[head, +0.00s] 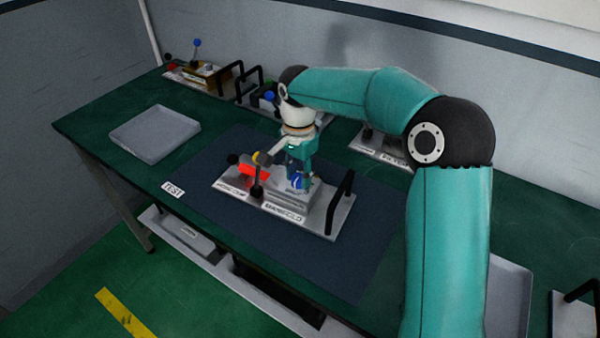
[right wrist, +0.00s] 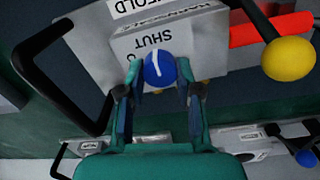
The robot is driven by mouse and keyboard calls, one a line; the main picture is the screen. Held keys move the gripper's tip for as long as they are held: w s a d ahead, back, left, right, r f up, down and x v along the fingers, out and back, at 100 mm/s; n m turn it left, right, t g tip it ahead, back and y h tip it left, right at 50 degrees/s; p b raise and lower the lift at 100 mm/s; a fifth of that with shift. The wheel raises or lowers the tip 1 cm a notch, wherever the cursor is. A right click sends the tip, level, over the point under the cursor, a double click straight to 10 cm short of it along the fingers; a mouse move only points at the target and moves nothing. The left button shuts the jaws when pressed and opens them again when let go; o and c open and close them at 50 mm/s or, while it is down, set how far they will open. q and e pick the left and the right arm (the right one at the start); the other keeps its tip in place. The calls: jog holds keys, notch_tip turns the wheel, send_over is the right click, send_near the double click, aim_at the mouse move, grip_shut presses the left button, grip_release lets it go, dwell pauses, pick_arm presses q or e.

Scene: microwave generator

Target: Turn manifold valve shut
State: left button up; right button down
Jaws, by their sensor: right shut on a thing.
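The manifold valve is a round blue knob (right wrist: 160,66) with a white line on its face, set on a grey block (right wrist: 205,40) beside the printed word SHUT. In the right wrist view the line runs up the picture, toward that word. My right gripper (right wrist: 161,82) is shut on the knob, with one finger on each side. In the head view my right gripper (head: 298,170) reaches down to the blue knob (head: 296,181), which it partly covers. The manifold plate (head: 338,222) lies on a dark mat. My left gripper is not in view.
A yellow-ended lever (head: 263,158) and a red part (head: 254,173) stand close to the gripper. A black handle (head: 341,203) rises at the plate's right end. An empty grey tray (head: 154,134) sits at left. Other modules (head: 200,75) line the back.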

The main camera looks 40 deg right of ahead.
aim_at(299, 176)
jog(key=c, duration=0.8)
grip_release()
jog(key=shift+o, duration=0.2)
notch_tip(299, 176, up, 12)
